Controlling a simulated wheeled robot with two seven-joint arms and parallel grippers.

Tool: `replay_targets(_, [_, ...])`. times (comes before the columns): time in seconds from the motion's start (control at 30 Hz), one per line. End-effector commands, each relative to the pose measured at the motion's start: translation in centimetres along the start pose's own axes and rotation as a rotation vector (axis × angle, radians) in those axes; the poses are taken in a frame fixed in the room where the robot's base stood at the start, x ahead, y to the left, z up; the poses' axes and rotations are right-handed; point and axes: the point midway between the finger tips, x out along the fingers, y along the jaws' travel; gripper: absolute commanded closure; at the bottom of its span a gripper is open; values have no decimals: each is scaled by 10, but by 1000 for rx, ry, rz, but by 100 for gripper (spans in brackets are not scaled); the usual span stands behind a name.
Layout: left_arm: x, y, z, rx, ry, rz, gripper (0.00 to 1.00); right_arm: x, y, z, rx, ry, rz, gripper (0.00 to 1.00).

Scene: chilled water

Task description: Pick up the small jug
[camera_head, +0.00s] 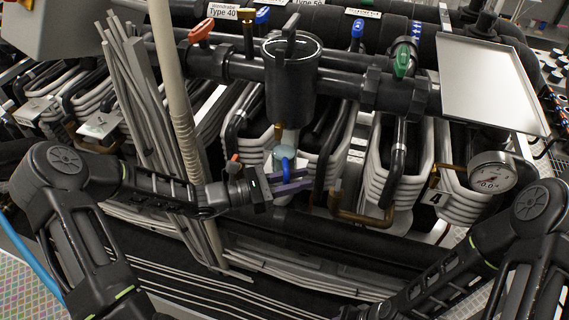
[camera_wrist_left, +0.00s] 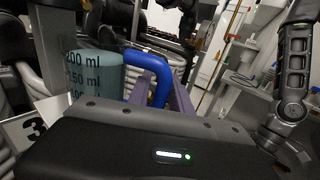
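The small jug (camera_head: 286,154) is a translucent teal cup with a blue handle, near the middle of the head view in front of the pipes. In the left wrist view the jug (camera_wrist_left: 92,72) shows black millilitre marks and appears upright. My left gripper (camera_head: 293,181) is at the handle, its purple fingers spread with the blue handle between them. A gap shows between the fingers, so they look open around the handle. My left gripper's body hides the jug's lower part in the wrist view. My right arm reaches the bottom edge of the head view; its fingers are out of sight.
A black cylindrical vessel (camera_head: 291,80) stands above the jug, with grey pipe coils on both sides. A pressure gauge (camera_head: 491,176) is at right, and a metal tray (camera_head: 489,82) lies at upper right. A beige pole (camera_head: 176,100) stands close to my left forearm.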

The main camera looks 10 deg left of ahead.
Motion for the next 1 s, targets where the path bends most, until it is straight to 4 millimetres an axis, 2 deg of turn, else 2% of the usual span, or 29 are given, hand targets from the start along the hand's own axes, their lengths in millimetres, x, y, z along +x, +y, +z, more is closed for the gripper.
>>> replay_targets(0.47, [0,0,0,0,0,0,75,0,0,0,0,0,0,64])
replay_targets(0.77, [-1,0,0,0,0,0,99,0,0,0,0,0,0,64])
replay_targets(1.0, [-1,0,0,0,0,0,100,0,0,0,0,0,0,64])
